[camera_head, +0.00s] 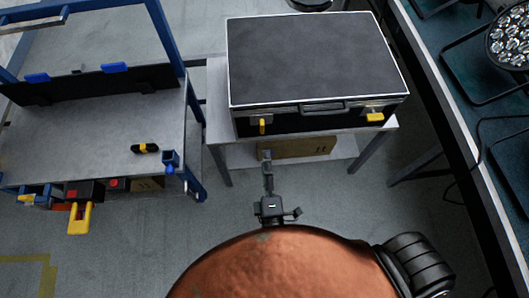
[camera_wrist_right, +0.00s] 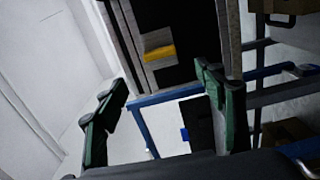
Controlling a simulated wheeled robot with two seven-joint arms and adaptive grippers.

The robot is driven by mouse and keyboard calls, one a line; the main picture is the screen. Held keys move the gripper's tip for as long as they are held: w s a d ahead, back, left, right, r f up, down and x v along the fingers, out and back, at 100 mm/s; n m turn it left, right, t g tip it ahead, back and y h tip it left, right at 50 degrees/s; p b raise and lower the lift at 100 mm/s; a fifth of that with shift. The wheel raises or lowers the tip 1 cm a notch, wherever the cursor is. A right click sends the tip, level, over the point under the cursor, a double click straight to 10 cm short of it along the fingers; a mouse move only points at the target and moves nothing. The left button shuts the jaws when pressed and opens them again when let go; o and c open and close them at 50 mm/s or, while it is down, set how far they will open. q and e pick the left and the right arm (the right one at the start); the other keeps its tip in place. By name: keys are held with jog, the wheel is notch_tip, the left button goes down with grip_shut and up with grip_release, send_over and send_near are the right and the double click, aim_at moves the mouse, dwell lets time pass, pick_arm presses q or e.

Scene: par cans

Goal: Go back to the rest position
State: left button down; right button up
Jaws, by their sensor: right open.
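My right gripper (camera_head: 268,170) shows in the head view as a small dark shape in front of the black case, seen nearly edge-on. In the right wrist view its two green-padded fingers (camera_wrist_right: 165,85) stand wide apart with nothing between them. Beyond the fingers, the wrist view shows a dark case side with a yellow latch (camera_wrist_right: 159,52) and blue frame bars. My left gripper is in neither view.
A closed black case (camera_head: 310,60) with yellow latches sits on a low pale table (camera_head: 217,110). A blue-framed bench (camera_head: 80,140) stands left, holding a small black-and-yellow item (camera_head: 145,148). A stage light (camera_head: 510,42) is on the dark table at right. Open floor (camera_head: 120,255) lies at lower left.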

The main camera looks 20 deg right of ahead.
jog(key=shift+s, duration=0.1)
dwell(0.5)
